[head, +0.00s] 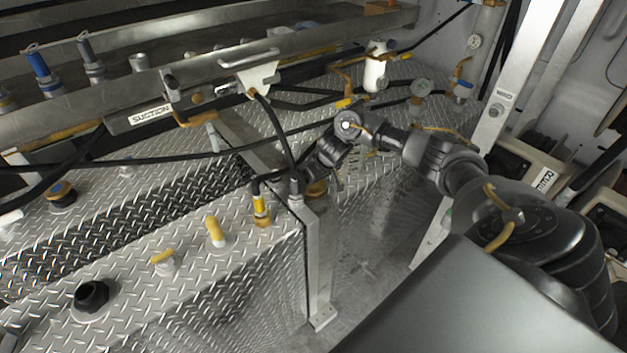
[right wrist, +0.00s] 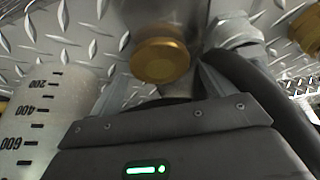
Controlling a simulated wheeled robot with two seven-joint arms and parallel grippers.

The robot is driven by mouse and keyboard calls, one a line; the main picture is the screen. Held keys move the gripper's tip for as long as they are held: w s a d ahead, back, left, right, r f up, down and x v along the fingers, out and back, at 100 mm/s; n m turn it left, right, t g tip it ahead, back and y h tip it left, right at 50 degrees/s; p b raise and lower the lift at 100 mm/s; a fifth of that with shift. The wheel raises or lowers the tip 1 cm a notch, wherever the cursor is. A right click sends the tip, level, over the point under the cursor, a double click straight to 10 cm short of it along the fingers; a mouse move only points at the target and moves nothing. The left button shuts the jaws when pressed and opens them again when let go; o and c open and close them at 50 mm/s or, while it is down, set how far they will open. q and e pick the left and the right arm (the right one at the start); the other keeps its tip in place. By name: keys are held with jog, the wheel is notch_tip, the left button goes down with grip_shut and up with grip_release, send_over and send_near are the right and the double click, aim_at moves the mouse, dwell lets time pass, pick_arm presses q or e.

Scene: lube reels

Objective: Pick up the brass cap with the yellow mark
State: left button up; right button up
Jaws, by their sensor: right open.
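A round brass cap (right wrist: 160,60) sits near the centre of the right wrist view, over the tread plate. Any yellow mark on it is not clear to me. In the head view a brass cap (head: 317,188) shows just below my right gripper (head: 322,172), partly covered by it; it appears to be the same one. In the right wrist view the open, pale fingers of my right gripper (right wrist: 160,88) stand to either side of the cap's lower part; I cannot tell whether they touch it. My left gripper is out of view.
A second brass fitting (right wrist: 307,30) is at the right edge of the wrist view. A graduated white container (right wrist: 42,115) is close at left, and a black hose (right wrist: 255,95) at right. A yellow-topped fitting (head: 261,210) and metal post (head: 318,265) stand close by.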

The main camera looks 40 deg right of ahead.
jog(key=shift+x, duration=1.15)
jog(key=c, duration=0.8)
jog(key=shift+r, duration=0.15)
